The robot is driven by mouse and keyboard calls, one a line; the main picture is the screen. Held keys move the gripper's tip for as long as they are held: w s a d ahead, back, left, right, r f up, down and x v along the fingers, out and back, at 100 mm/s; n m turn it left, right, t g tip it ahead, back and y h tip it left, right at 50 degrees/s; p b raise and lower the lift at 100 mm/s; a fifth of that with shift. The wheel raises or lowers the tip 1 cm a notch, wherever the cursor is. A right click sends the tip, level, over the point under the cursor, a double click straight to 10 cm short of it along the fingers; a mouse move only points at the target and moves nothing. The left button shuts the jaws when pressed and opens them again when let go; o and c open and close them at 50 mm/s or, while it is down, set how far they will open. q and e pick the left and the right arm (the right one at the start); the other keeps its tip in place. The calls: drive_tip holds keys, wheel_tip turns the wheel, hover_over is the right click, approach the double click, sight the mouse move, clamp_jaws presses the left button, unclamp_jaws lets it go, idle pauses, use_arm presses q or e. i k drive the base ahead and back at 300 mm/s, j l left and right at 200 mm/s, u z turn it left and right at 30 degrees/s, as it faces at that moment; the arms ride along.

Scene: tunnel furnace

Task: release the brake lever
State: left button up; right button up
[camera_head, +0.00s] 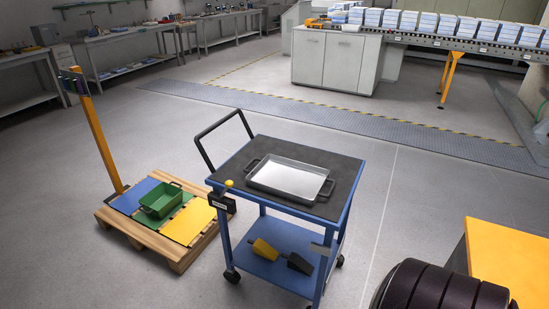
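A blue cart with a dark top (340,194) stands in the middle of the view. At its left front corner is a small lever with a yellow knob (229,184), standing up beside a black bracket with a pale label (220,204). I take this to be the brake lever. The lever looks upright or slightly tilted; I cannot tell its exact setting. Neither of my grippers is in view, and nothing touches the lever.
A metal tray (290,178) lies on the cart top; two wedges, yellow (264,250) and black (298,263), lie on its lower shelf. A pallet (178,257) with a green bin (160,199) stands left. A dark ribbed shape (425,285) fills the lower right. Floor behind the cart is clear.

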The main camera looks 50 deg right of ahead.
sight(229, 184)
drive_tip(key=z, duration=1.2)
